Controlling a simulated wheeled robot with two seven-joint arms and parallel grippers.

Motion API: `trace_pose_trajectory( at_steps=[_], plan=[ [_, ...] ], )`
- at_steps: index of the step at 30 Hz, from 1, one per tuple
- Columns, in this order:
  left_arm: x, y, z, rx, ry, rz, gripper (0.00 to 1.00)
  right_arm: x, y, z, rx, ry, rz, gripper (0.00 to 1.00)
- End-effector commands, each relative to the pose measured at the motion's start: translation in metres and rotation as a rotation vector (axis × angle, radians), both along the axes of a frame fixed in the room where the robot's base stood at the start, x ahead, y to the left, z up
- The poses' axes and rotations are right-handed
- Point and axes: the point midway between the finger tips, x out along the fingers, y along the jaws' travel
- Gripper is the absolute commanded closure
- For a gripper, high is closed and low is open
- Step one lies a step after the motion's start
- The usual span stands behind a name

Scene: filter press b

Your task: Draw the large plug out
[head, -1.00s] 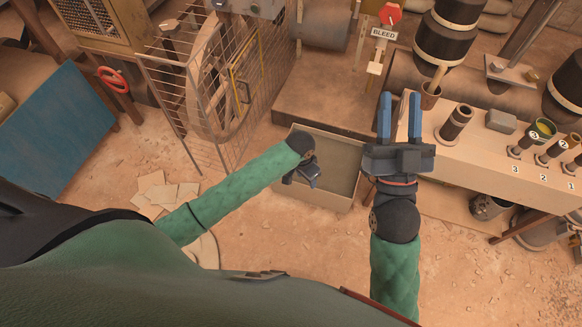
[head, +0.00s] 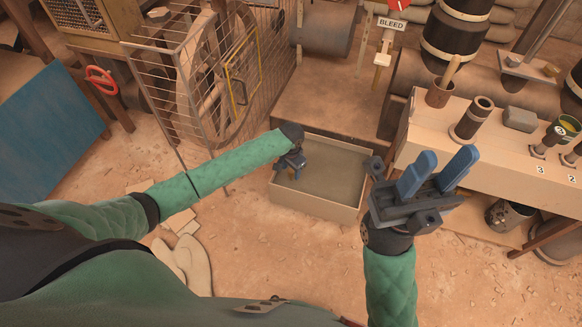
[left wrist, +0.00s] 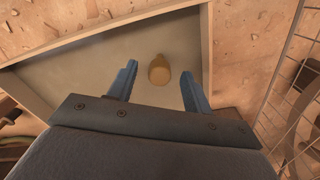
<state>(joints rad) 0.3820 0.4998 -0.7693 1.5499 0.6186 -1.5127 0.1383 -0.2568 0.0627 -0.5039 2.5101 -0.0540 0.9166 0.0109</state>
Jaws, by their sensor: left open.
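A tan, rounded, tapering thing that looks like the large plug (left wrist: 159,70) stands on the floor of a shallow tray in the left wrist view. The tray (head: 312,203) also shows in the middle of the head view. My left gripper (head: 291,172) hangs over the tray's left part, pointing down. In the left wrist view its blue fingers are open, with the plug in line with the gap and no contact visible. In the head view the gripper largely hides the plug. My right gripper (head: 432,173) is open and empty, raised right of the tray.
A wire cage around a wheel (head: 205,80) stands behind and left of the tray. A bench (head: 425,130) on the right carries a dark hollow cylinder (head: 471,120), a cup and numbered pegs. A bucket (head: 503,215) stands below it.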

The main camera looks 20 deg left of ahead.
Motion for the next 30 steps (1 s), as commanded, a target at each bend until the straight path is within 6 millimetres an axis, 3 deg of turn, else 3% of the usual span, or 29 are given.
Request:
trace_pose_trajectory(
  at_steps=[9,20,27,28,30],
  plan=[
    [0.0,0.0,-0.044,0.0,0.0,0.0,0.5,0.001,0.004,-0.02,-0.03,0.011,-0.01,0.64],
    [0.0,0.0,-0.05,0.0,-0.001,0.0,0.5,0.002,0.005,-0.022,-0.036,0.014,-0.013,0.64],
    [0.0,0.0,-0.05,0.0,-0.001,0.0,0.95,0.002,0.005,-0.022,-0.036,0.014,-0.013,0.64],
    [0.0,0.0,-0.05,0.0,-0.001,0.0,1.0,0.002,0.005,-0.022,-0.036,0.014,-0.013,0.64],
    [0.0,0.0,-0.05,0.0,-0.001,0.0,1.0,0.002,0.005,-0.022,-0.037,0.014,-0.013,0.64]
  ],
)
